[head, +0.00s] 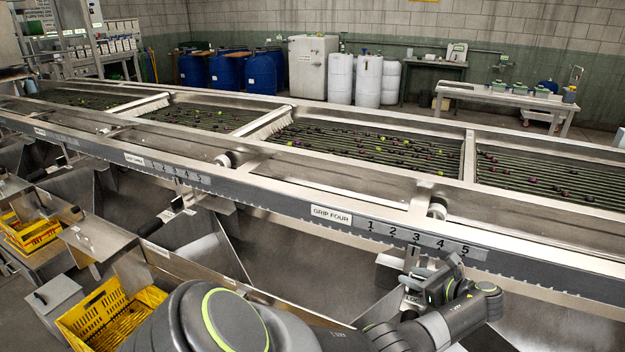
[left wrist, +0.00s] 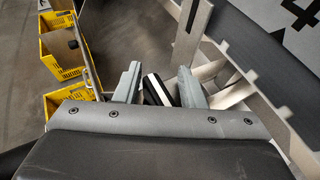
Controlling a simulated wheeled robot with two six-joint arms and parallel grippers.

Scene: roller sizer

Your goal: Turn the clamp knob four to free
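The plate labelled GRIP FOUR (head: 331,215) sits on the machine's front rail, beside a scale strip (head: 418,238) numbered 1 to 5. My left gripper (head: 428,287) is below the scale, near the 4. In the left wrist view its two fingers (left wrist: 158,88) stand apart, with a black part with a white stripe (left wrist: 153,90) between or just beyond them. This may be the clamp knob; small gaps seem to show beside it, and contact is unclear. Part of the scale with the figure 4 (left wrist: 300,14) shows there too. My right gripper is not in view.
The long steel rail (head: 270,193) and roller beds (head: 370,146) run across the scene. Steel chutes (head: 195,235) hang below the rail. Yellow crates (head: 108,315) stand at lower left; crates (left wrist: 62,55) also show in the left wrist view. Blue drums (head: 262,73) stand far behind.

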